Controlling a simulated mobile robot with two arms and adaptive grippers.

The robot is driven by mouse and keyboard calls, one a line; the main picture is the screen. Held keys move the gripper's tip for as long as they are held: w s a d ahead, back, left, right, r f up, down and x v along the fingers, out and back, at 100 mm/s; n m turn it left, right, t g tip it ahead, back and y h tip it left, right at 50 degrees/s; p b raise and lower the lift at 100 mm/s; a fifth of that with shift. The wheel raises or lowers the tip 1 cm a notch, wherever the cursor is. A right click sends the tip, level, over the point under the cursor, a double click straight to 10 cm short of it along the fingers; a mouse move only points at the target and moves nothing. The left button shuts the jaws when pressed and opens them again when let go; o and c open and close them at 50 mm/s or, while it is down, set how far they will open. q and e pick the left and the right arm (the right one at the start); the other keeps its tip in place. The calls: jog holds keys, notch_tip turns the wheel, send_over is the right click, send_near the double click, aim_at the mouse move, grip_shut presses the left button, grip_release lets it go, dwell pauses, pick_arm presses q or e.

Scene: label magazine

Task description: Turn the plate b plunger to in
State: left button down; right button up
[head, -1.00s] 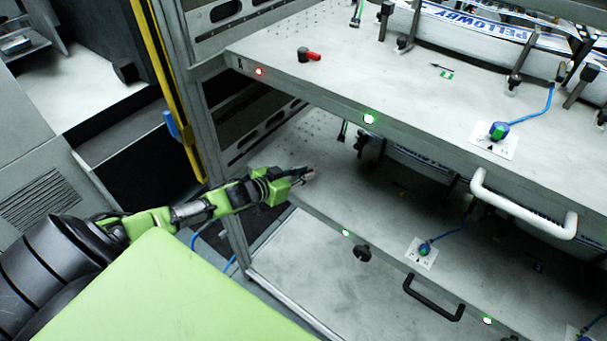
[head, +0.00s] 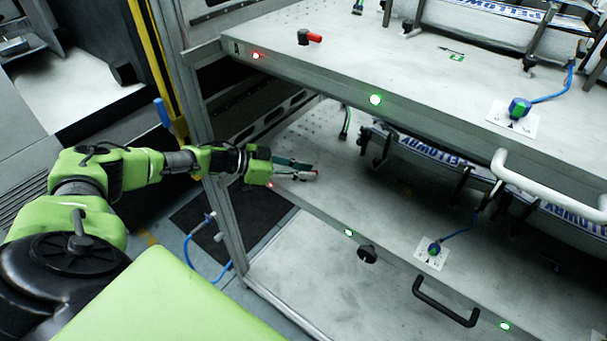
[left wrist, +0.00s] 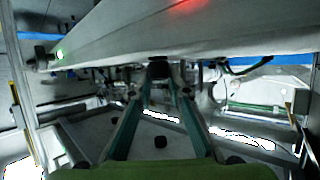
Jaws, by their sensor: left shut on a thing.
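My left gripper (head: 308,173) reaches over the front left corner of the lower shelf plate (head: 330,205). It is shut on the plate b plunger, which the fingers mostly hide in the head view. In the left wrist view the two long green fingers close in on a dark knob (left wrist: 158,69), which looks like the plunger. Which way its handle points is too small to tell. A red light (head: 270,185) glows on the plate's edge just below the gripper. My right gripper is not in view.
The upper plate (head: 400,75) overhangs the lower one and carries a similar plunger with a red handle (head: 309,37). A rack post (head: 222,205) stands left of the gripper. A black knob (head: 367,254) and a black handle (head: 445,302) are on the lower plate's front.

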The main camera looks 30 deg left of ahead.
pick_arm(q)
jog(key=shift+w+d+r+m+h, duration=0.1)
jog(key=shift+r+m+h, duration=0.05)
jog(key=shift+m+h, duration=0.25)
jog(key=c, duration=2.2)
grip_release()
jog(key=shift+o, duration=0.2)
jog(key=shift+w, duration=0.1)
notch_tip(320, 180, up, 10)
jog(key=shift+d, duration=0.1)
